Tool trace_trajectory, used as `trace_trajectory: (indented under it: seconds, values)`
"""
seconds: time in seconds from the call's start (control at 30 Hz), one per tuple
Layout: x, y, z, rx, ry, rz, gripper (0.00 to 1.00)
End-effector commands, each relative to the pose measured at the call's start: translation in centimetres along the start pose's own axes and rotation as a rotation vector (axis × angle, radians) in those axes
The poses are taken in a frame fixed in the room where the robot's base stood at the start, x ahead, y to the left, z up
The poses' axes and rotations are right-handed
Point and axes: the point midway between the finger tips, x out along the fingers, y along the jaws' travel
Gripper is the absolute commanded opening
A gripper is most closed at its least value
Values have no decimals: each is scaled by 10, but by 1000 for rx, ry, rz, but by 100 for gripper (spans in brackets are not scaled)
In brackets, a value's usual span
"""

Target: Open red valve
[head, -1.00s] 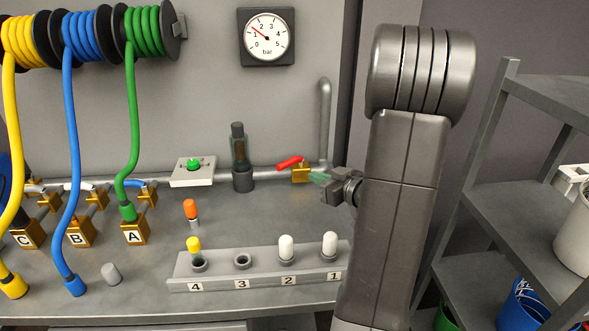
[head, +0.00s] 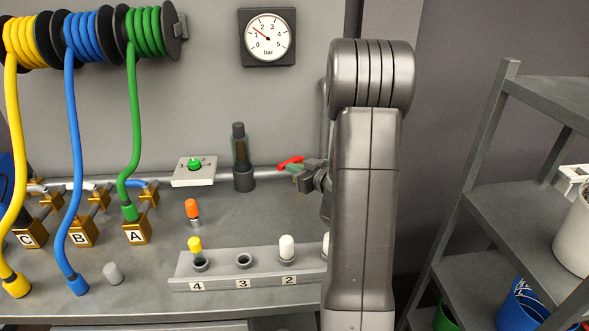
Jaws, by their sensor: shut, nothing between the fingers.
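The red valve handle (head: 290,161) is a short red lever on the grey pipe at the back of the bench, right of the dark glass filter. It slants up to the right. Its brass body, seen a second ago, is now mostly hidden behind my gripper. My gripper (head: 293,169) is shut and empty, its greenish fingertips just below and in front of the red lever. I cannot tell whether they touch it. My arm covers the pipe to the right. The round gauge (head: 267,37) on the wall has its needle near 1 bar.
A rail (head: 240,265) with numbered sockets and coloured plugs lies at the bench front; my arm hides its right end. Brass blocks A (head: 135,235), B and C with hoses stand at left. The filter (head: 240,160) stands close left of the valve. A shelf (head: 520,210) is at right.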

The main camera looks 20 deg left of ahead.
Motion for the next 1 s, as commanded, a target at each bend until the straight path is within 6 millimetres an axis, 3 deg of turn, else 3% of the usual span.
trace_trajectory:
  seconds: [0.37, 0.77, 1.0]
  values:
    - [5, -4, 2, 9, 2, 53, 0]
    - [22, -12, 0, 53, 4, 260, 0]
    - [31, -12, -4, 52, 1, 264, 0]
